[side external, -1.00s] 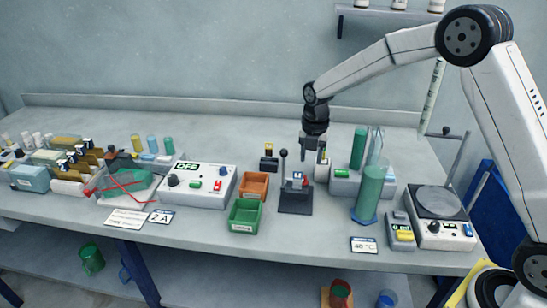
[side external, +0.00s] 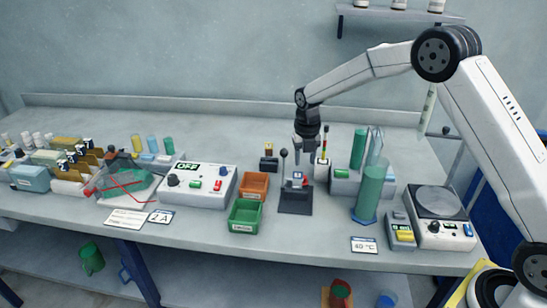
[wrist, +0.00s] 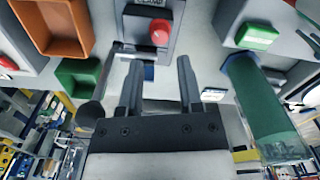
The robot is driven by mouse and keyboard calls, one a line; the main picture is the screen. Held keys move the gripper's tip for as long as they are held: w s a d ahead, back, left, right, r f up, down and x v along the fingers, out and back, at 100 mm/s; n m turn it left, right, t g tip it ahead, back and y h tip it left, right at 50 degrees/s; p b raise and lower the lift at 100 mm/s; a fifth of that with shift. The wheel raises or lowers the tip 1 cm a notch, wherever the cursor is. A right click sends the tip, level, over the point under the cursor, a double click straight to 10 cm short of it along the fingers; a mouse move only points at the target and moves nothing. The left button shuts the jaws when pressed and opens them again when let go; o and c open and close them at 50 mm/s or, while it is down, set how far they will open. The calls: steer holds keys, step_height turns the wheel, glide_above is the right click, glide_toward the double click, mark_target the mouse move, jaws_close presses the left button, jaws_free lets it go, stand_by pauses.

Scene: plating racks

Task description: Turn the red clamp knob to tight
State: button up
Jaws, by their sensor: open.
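The red clamp knob (wrist: 160,32) sits on a dark clamp stand (side external: 295,207) with a small label and an upright lever with a round black top. In the wrist view the knob lies beyond my fingertips, in the upper middle. My gripper (wrist: 159,68) is open with nothing between its fingers. In the side view my gripper (side external: 307,147) hangs just above the back of the stand, pointing down. The knob is small and partly hidden there, and I cannot read its setting.
An orange bin (side external: 254,187) and a green bin (side external: 245,216) stand left of the clamp. A tall green cylinder (side external: 370,192) stands close on the right. A control box showing OFF (side external: 199,183) is farther left, and a hotplate (side external: 441,203) is at right.

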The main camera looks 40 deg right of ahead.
mark_target(304, 176)
steer(key=shift+f, duration=3)
jaws_close()
